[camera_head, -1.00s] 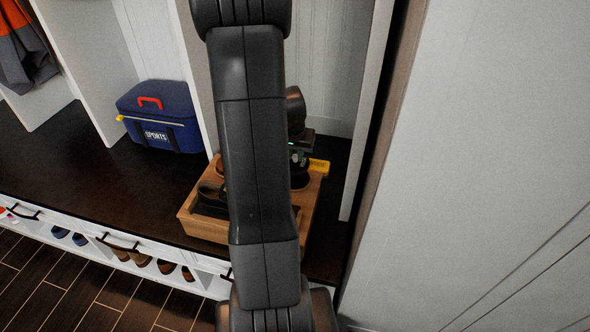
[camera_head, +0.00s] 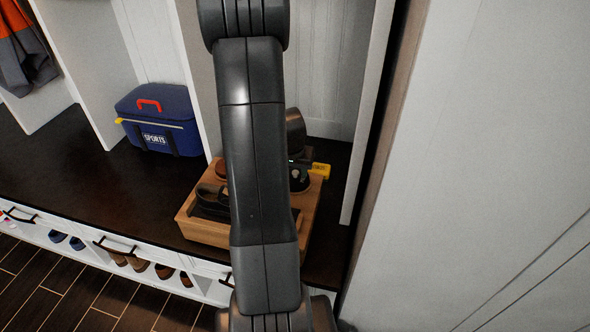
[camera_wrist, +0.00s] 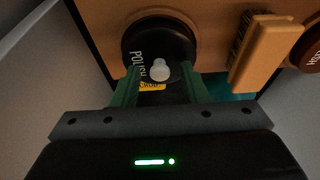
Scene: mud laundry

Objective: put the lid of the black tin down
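The black tin (camera_wrist: 160,36) lies in a wooden crate (camera_head: 200,232). Its round dark top reads "POLISH" and carries a pale knob (camera_wrist: 160,70). In the head view the tin (camera_head: 301,182) is a dark round shape partly hidden by my arm. My gripper (camera_wrist: 160,68) is over the tin, its green fingers on either side of the knob. Gaps show between the fingers and the knob, so the gripper is open. I cannot tell whether the lid sits fully flat on the tin.
A wooden brush (camera_wrist: 265,50) and a brown tin (camera_wrist: 311,50) lie to the right in the wrist view. A blue sports bag (camera_head: 158,120) stands left on the dark bench (camera_head: 130,190). Walls close in at the right.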

